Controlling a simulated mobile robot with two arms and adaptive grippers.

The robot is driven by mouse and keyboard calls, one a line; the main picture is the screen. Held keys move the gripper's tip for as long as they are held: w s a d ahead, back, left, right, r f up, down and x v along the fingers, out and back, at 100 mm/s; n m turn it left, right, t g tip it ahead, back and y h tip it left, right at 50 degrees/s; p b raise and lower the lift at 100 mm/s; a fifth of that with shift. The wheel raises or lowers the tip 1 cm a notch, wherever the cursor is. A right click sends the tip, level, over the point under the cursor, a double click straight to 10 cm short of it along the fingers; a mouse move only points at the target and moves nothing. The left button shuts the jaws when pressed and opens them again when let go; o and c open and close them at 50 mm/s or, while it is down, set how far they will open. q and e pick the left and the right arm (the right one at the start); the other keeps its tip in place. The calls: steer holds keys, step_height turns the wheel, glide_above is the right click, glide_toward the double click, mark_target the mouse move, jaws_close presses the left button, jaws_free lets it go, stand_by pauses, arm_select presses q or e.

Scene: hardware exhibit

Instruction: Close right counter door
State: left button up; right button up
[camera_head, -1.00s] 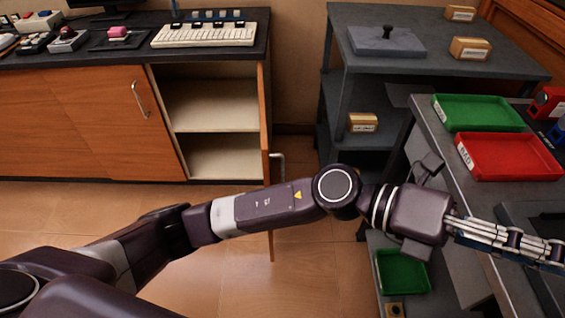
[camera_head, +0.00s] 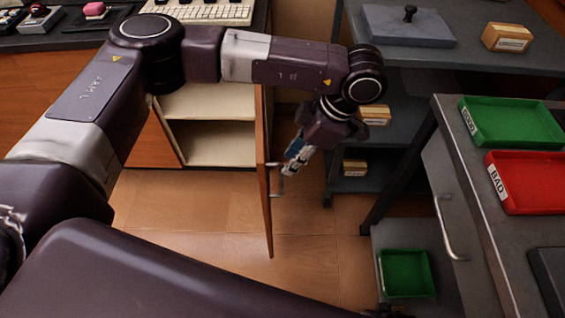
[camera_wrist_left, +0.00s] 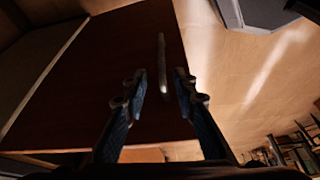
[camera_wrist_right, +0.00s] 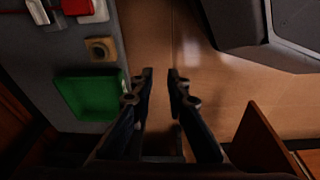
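The right counter door (camera_head: 264,190) stands open, seen nearly edge-on in the head view, with the shelves beside it exposed. Its metal handle (camera_head: 279,193) is on the side facing right. My left gripper (camera_head: 286,173) is close to this handle. In the left wrist view, the door (camera_wrist_left: 105,75) fills the middle and the handle (camera_wrist_left: 162,55) lies ahead of the left fingertips (camera_wrist_left: 162,80), which are apart with nothing visibly held. My right gripper (camera_wrist_right: 160,73) is open and empty over the floor in the right wrist view and is not visible in the head view.
The counter's open compartment (camera_head: 215,143) shows light shelves. A grey shelf unit (camera_head: 395,145) stands right of the left gripper. A workbench with green (camera_head: 515,140) and red (camera_head: 540,205) trays is at the right. Bare floor (camera_head: 200,225) lies before the counter.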

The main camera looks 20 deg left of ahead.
arm_select(q)
steer(key=x, duration=0.6)
steer(key=shift+s+f, duration=0.15)
steer(key=shift+f, duration=0.25)
jaws_close()
